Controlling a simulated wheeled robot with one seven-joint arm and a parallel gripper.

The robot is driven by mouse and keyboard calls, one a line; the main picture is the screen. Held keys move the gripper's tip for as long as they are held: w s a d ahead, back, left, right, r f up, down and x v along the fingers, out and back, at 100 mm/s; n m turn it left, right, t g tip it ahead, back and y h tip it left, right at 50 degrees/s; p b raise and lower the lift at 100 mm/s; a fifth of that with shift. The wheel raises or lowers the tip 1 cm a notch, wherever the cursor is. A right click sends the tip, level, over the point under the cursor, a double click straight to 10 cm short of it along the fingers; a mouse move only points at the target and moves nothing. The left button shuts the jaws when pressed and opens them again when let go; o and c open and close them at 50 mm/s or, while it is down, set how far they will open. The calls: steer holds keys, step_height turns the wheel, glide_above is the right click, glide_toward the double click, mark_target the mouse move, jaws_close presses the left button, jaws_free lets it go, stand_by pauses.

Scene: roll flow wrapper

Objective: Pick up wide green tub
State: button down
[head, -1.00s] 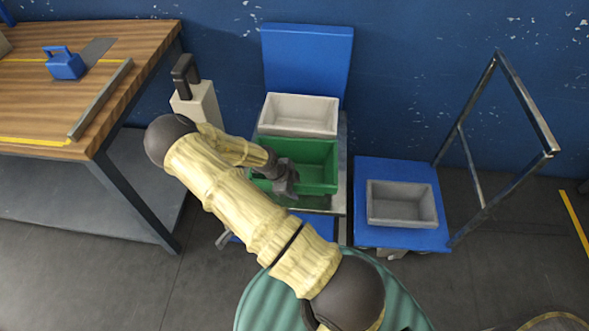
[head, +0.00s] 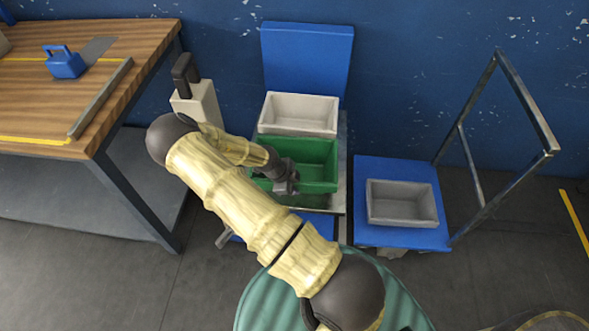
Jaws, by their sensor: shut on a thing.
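The wide green tub (head: 318,163) is an open rectangular container in the middle of the head view, on the metal surface in front of a white tub. My gripper (head: 288,188) is at the tub's near side, left of its middle, and is shut on its near wall. My arm hides the tub's left part. I cannot tell whether the tub's base touches the surface under it.
A white tub (head: 301,113) stands just behind the green one, before a blue upright panel (head: 306,57). At right a grey tub (head: 402,203) sits on a blue cart (head: 398,240) with a metal handle frame (head: 465,160). A wooden table (head: 110,45) stands at left.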

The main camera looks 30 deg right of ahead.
steer(key=shift+r, duration=0.15)
step_height(320, 180, up, 10)
steer(key=shift+f+p, duration=0.1)
steer(key=shift+p, duration=0.75)
steer(key=shift+f, duration=0.1)
